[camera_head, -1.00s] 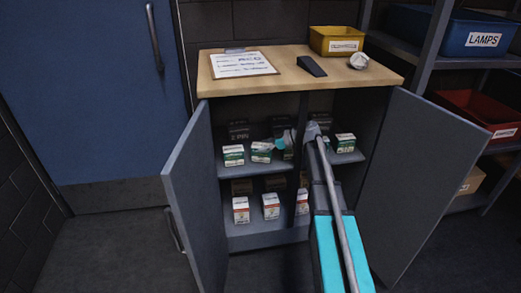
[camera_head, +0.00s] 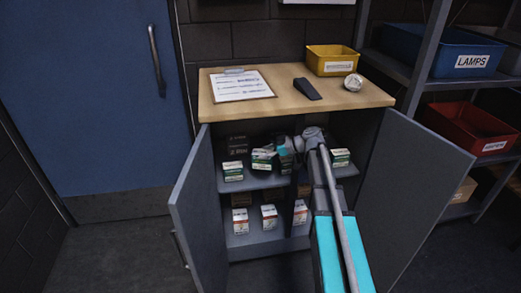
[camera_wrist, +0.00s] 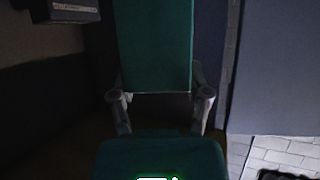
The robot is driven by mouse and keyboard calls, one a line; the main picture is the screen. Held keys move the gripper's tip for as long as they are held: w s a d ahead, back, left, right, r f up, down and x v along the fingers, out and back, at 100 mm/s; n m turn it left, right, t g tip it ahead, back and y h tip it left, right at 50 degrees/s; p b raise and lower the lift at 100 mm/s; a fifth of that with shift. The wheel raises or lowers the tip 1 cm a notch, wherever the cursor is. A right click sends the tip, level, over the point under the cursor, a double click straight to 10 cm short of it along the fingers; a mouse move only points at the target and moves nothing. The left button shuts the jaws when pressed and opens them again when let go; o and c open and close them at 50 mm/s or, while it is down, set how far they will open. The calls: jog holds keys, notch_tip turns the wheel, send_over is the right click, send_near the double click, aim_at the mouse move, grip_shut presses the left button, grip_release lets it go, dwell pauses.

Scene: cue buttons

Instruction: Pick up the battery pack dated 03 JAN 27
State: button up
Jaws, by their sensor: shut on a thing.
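My gripper (camera_head: 272,149) reaches into the open cabinet (camera_head: 189,195) from the right. It is shut on a green-and-white battery pack (camera_head: 262,160), held slightly tilted and seemingly just above the upper shelf. In the wrist view, the pack's plain green side (camera_wrist: 155,45) sits between the two fingers. Its date cannot be read. Similar green-and-white packs stand on the upper shelf: one at the left (camera_head: 233,171), one at the right (camera_head: 340,158), and one partly hidden below my gripper (camera_head: 287,164).
Several white-and-red packs (camera_head: 269,217) stand on the lower shelf. Dark boxes sit behind. Both cabinet doors stand open, the right door (camera_head: 412,190) close beside my arm. A clipboard (camera_head: 240,86), a black wedge (camera_head: 307,88), a round white object (camera_head: 353,82) and a yellow bin (camera_head: 331,62) are on top.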

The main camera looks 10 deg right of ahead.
jog(key=s+r+p, duration=0.4)
jog(key=s+r, duration=0.1)
jog(key=s, duration=0.5)
jog(key=shift+d+r, duration=0.25)
jog(key=shift+d, duration=0.15)
